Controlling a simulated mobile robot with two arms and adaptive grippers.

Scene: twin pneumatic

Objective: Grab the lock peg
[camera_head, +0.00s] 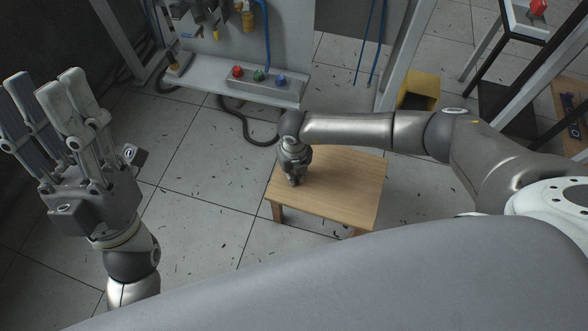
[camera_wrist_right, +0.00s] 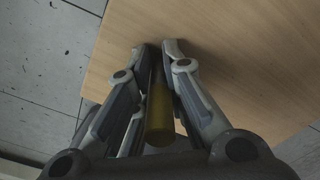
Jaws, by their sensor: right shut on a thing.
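The lock peg (camera_wrist_right: 159,118) shows in the right wrist view as a yellow-brown cylinder between the fingers of my right gripper (camera_wrist_right: 157,48). Those fingers are closed around it, with their tips close to the wooden table top. In the head view my right gripper (camera_head: 295,182) points down over the left part of the small wooden table (camera_head: 345,185), and the peg is hidden there. My left gripper (camera_head: 45,95) is raised at the left, with its fingers pointing up, spread and empty.
A grey panel with a ledge (camera_head: 215,75) and red, green and blue buttons (camera_head: 259,76) stands behind the table. A yellow box (camera_head: 420,88) is on the floor to the right, near a dark stand. A black hose lies behind the table. The tiled floor at left is open, with scattered dark chips.

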